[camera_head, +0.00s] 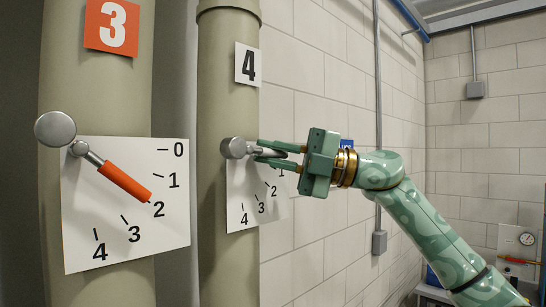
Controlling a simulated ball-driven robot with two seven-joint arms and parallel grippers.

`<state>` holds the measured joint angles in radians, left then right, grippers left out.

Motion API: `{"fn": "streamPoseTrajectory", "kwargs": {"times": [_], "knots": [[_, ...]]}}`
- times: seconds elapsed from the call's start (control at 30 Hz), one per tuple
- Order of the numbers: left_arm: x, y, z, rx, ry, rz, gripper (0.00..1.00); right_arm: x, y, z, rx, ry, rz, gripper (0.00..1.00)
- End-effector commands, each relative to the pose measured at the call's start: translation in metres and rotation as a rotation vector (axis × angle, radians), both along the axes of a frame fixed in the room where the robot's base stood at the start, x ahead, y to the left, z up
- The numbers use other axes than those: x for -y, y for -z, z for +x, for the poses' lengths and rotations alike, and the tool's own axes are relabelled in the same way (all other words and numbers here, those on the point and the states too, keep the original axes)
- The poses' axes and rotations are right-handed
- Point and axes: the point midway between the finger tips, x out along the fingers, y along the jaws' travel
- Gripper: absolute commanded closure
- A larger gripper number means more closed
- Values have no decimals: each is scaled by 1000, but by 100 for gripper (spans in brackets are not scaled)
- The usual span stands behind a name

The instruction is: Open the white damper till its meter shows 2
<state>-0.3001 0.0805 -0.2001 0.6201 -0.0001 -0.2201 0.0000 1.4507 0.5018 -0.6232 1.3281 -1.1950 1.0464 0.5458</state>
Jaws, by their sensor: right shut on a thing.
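The white damper's meter plate (245,195) shows 1, 2, 3 and 4 below the lever. The lever lies above the 1, and the gripper hides the plate's upper part. My left gripper is not in view.
An orange damper handle (125,181) is on the wide pipe (95,90) to the left, under an orange 3 sign (112,25). It points near 2 on its plate (85,220). A pale block wall (300,80) runs behind my right arm.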

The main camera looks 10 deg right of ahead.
Motion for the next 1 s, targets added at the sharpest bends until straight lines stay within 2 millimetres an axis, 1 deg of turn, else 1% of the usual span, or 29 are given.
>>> {"fn": "streamPoseTrajectory", "kwargs": {"times": [0.03, 0.13, 0.27, 0.53, 0.57, 0.6, 0.63, 0.87, 1.0], "knots": [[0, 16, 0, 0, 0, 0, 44, 0, 13, 0, -30, -2, 47, 100], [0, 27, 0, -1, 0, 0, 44, 0, 17, 0, -92, 0, 144, 100], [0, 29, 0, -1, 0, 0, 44, 1, 16, 0, -135, 1, 207, 100], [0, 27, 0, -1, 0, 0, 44, 1, 15, 1, -141, -1, 211, 100], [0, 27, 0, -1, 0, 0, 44, 1, 15, 1, -141, -1, 211, 78], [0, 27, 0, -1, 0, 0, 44, 1, 15, 1, -140, 0, 211, 67], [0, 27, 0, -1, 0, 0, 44, 1, 15, 1, -140, 0, 211, 65], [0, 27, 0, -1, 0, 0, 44, 1, 14, 0, -139, 0, 212, 65], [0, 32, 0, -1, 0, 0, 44, 9, 18, -1, -138, 2, 212, 65]]}}
